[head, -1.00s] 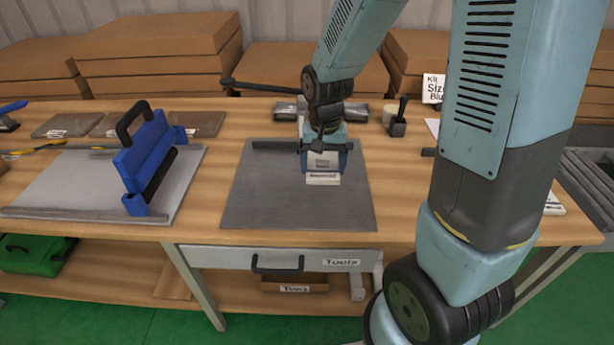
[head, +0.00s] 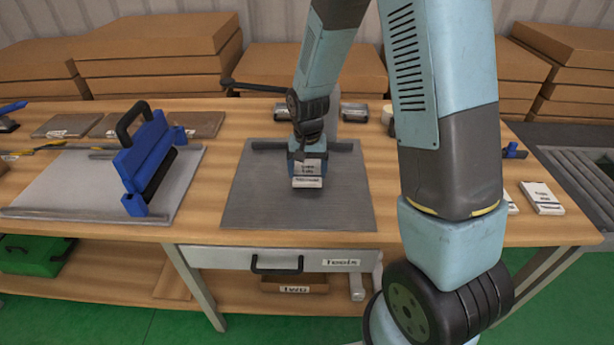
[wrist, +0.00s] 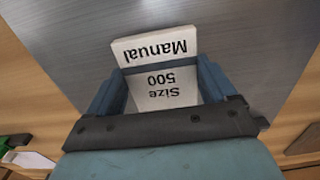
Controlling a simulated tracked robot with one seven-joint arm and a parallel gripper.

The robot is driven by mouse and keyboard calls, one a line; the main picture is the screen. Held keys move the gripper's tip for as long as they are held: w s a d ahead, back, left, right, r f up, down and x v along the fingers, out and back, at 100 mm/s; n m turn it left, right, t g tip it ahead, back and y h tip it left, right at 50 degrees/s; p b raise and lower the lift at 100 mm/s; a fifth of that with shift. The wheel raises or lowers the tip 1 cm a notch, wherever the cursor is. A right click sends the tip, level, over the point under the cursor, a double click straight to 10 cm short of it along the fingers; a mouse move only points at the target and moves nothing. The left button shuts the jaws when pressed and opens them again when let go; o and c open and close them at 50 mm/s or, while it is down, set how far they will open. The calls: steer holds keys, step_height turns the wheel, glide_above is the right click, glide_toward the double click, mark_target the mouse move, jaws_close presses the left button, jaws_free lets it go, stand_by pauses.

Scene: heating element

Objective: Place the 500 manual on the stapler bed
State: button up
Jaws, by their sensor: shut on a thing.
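A small white booklet labelled "Size 500 Manual" (wrist: 157,48) is between the two blue fingers of my gripper (wrist: 160,85) in the wrist view. My gripper is shut on it. In the head view the manual (head: 307,182) hangs from my gripper (head: 307,165) over the grey metal stapler bed (head: 255,200), near its middle. I cannot tell whether the manual touches the bed. A dark bar (head: 268,145) runs along the back of the bed, and a long dark lever (head: 258,88) reaches out behind it. My arm hides part of the stapler.
A blue press with a black handle (head: 148,160) stands on a grey plate at left. White booklets (head: 541,197) lie at right, near a roller conveyor (head: 590,185). A drawer marked Tools (head: 280,262) is under the table's front edge. The bed's front is clear.

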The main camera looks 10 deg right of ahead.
steer(key=shift+f, duration=1.25)
steer(key=o, duration=0.9)
steer(key=shift+f, duration=0.1)
step_height(320, 180, up, 12)
step_height(320, 180, up, 15)
steer(key=n+t, duration=0.1)
steer(key=t, duration=0.2)
glide_above(308, 173)
steer(key=s+d, duration=0.7)
steer(key=s, duration=0.2)
steer(key=s+d+r+t, duration=0.1)
steer(key=s+d+r, duration=0.1)
steer(key=s, duration=0.4)
steer(key=s+d+r+n+t, duration=0.1)
steer(key=s+d+r, duration=0.1)
steer(key=s+r, duration=0.2)
steer(key=shift+s+d+r+t, duration=0.3)
steer(key=shift+s+d+r, duration=0.1)
steer(key=shift+s, duration=0.95)
